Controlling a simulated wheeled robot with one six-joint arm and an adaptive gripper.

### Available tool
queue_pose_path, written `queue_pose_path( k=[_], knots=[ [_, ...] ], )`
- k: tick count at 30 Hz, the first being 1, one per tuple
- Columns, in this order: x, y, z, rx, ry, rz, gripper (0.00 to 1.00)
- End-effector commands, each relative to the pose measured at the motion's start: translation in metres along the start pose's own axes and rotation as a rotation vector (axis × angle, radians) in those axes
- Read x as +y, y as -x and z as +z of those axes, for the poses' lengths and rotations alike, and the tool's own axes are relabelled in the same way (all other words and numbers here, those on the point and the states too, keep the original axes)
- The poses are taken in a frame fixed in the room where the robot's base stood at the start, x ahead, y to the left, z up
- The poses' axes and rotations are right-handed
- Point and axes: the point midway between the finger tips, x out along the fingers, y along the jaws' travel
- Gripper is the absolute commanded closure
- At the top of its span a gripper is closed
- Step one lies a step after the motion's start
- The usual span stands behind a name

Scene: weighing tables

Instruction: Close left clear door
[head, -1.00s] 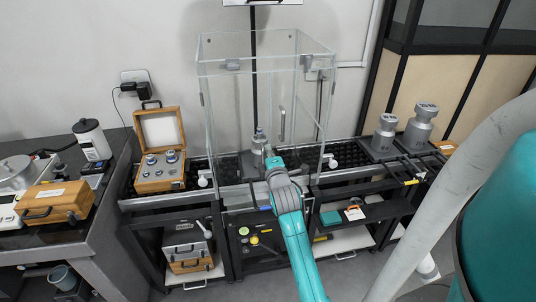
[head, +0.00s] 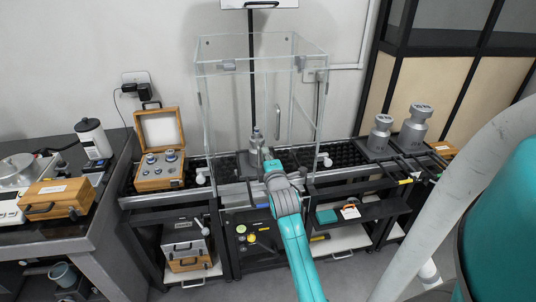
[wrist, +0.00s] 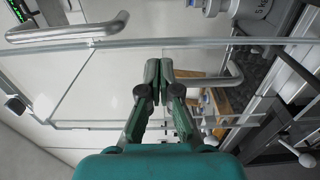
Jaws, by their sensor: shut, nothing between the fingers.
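The clear enclosure (head: 222,110) stands on the bench in the middle of the head view. A vertical metal handle (head: 277,122) shows on its clear front. I cannot tell the exact angle of the left door. My gripper (head: 268,158) is low in front of the enclosure. In the wrist view my gripper (wrist: 160,68) is shut and empty. A bent metal handle (wrist: 228,78) lies right beside and partly behind the fingertips; contact is unclear. Another bent handle (wrist: 45,34) is at upper left, apart from the fingers. Clear panel edges cross this view.
A silver weight (head: 256,142) stands inside the enclosure. An open wooden box of weights (head: 160,160) is to its left, large weights (head: 415,130) to its right. A black-topped table (head: 85,205) is at far left. Floor in front is partly free.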

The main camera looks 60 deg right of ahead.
Motion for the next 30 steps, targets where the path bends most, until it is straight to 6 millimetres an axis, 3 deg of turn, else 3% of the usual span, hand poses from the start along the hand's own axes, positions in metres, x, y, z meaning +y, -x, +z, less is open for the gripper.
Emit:
queue_pose_path(
  k=[2,11,21,30],
  knots=[
    [-0.001,0.000,-0.003,0.001,0.000,-0.001,1.00],
    [-0.002,0.036,-0.004,0.001,-0.001,-0.002,1.00],
    [-0.002,0.086,-0.005,0.001,-0.001,-0.003,1.00],
    [-0.001,0.101,-0.005,0.001,-0.001,-0.002,1.00]
  ],
)
